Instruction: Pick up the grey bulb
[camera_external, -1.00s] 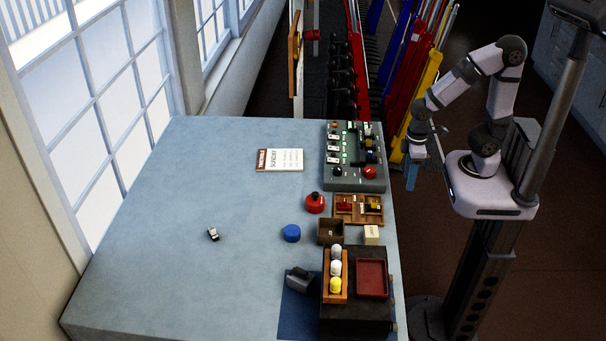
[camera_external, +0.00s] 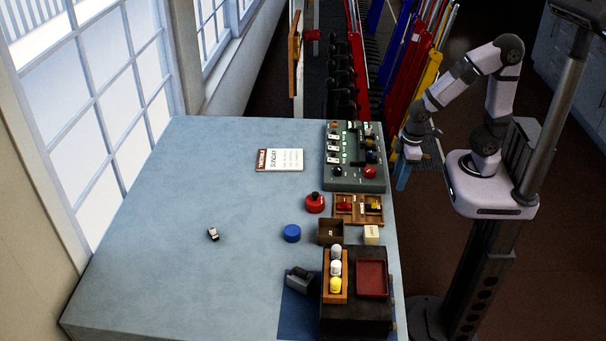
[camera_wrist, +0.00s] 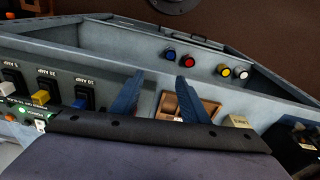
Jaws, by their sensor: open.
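Several round bulbs stand in a row in a wooden holder (camera_external: 326,297) near the table's front right. The farthest is a pale grey-white bulb (camera_external: 336,251), then a white bulb (camera_external: 335,268) and a yellow bulb (camera_external: 335,285). The farthest one looks the greyest, but the shade is hard to tell at this size. My gripper (camera_external: 402,178) is open and empty, with blue fingers, off the table's right edge and well behind the holder. In the wrist view its two fingers (camera_wrist: 160,84) stand apart with nothing between them. No grey bulb is clearly visible there.
A control panel (camera_external: 355,184) with switches stands at the back right. A wooden tray (camera_external: 359,221), a small brown box (camera_external: 329,232), a cream cube (camera_external: 371,235) and a dark red tray (camera_external: 372,279) line the right side. The table's left half (camera_external: 180,190) is mostly clear.

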